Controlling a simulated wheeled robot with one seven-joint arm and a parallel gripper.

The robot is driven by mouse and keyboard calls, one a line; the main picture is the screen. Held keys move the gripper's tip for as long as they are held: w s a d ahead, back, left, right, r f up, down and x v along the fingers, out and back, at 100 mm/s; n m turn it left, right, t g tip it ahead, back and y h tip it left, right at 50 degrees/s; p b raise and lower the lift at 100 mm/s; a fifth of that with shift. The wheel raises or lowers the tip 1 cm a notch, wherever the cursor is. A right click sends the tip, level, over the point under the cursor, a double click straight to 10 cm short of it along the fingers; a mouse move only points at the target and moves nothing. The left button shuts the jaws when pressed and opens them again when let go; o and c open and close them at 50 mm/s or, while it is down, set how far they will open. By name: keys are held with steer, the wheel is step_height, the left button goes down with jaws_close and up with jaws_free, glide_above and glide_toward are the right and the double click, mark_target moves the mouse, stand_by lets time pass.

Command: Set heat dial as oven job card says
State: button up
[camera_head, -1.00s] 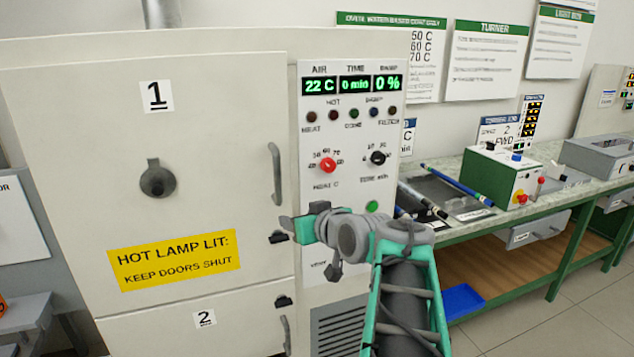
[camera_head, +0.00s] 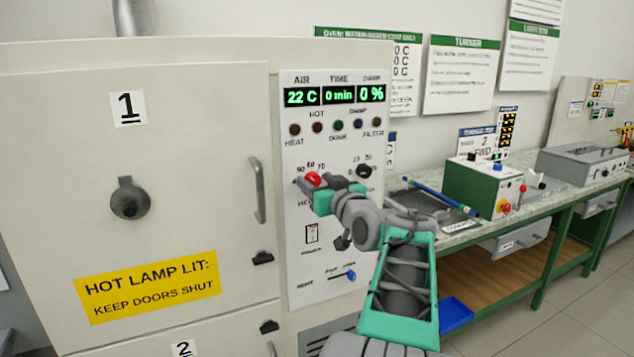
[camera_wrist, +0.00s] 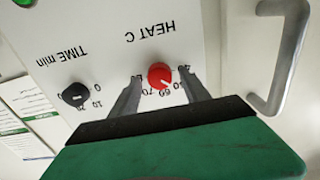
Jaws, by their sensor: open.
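The red heat dial (camera_head: 313,179) is on the oven's white control panel, with printed numbers around it. In the wrist view the red dial (camera_wrist: 160,75), labelled HEAT C, sits between the two grey fingers of my open gripper (camera_wrist: 162,82). The fingers stand on either side of it; I cannot tell whether they touch it. In the head view my gripper (camera_head: 309,195) covers part of the dial's label. The dial's exact setting is not clear. A blue-topped card (camera_head: 391,140) beside the panel is mostly hidden, its text unreadable.
The black time dial (camera_wrist: 75,95) is close beside the heat dial. The display (camera_head: 333,95) reads 22 C, 0 min, 0 %. A door handle (camera_head: 258,190) sticks out left of the panel. A workbench (camera_head: 560,195) stands at right.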

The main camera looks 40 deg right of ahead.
steer(key=shift+c, duration=0.3)
jaws_close()
stand_by(0.5)
steer(key=m, duration=0.4)
steer(key=shift+m, duration=0.4)
steer(key=m+p, duration=0.1)
steer(key=m, duration=0.3)
steer(key=shift+d+m+p, duration=0.1)
steer(key=shift+m+p, duration=0.2)
steer(key=m+p, duration=0.3)
steer(key=m, duration=0.2)
steer(key=shift+f+m+p, duration=0.15)
steer(key=shift+m+p, duration=0.85)
steer(key=shift+m, duration=0.6)
